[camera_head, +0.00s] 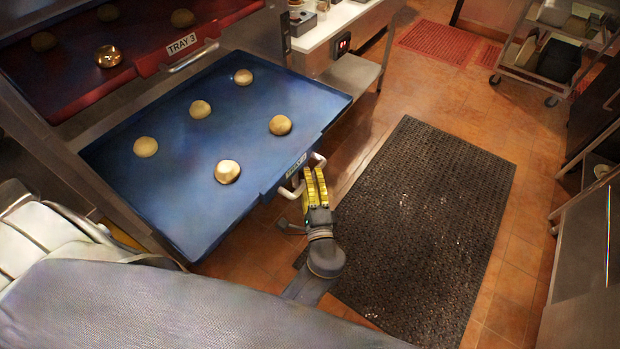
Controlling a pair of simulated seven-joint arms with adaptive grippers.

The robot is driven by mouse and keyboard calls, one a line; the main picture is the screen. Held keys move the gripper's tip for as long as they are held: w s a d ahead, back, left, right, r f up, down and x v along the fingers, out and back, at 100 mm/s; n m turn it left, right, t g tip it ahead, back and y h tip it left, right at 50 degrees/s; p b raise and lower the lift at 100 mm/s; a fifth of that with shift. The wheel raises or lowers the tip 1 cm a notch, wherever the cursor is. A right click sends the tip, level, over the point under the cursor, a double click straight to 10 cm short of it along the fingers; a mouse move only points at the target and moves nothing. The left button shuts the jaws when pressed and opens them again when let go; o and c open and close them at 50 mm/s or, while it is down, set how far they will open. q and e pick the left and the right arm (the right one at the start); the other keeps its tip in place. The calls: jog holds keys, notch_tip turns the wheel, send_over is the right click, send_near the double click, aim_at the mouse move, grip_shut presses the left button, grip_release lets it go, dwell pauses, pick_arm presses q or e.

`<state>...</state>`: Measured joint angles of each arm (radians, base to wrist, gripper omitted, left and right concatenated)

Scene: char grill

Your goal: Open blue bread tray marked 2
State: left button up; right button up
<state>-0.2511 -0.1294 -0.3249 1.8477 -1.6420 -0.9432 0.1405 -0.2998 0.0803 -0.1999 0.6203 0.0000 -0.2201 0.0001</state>
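The blue tray (180,172) is pulled well out of the rack and juts over the floor. The pale tray handle (291,191) sticks out below the label. My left gripper (315,172), with yellow fingers, is at this handle. Its fingers are close together and look shut on the bar, though they hide the middle of it. My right gripper is not in view.
A red tray marked TRAY 3 (150,62) sits above and behind the blue tray. A black floor mat (430,215) lies right of the gripper. A steel shelf (350,72) stands behind, and a cart (535,60) is at the far right. Open floor surrounds the mat.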

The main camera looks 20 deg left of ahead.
pick_arm(q)
jog(key=v, duration=0.8)
jog(key=shift+f, duration=0.15)
jog(key=shift+d, duration=0.1)
dwell(0.4)
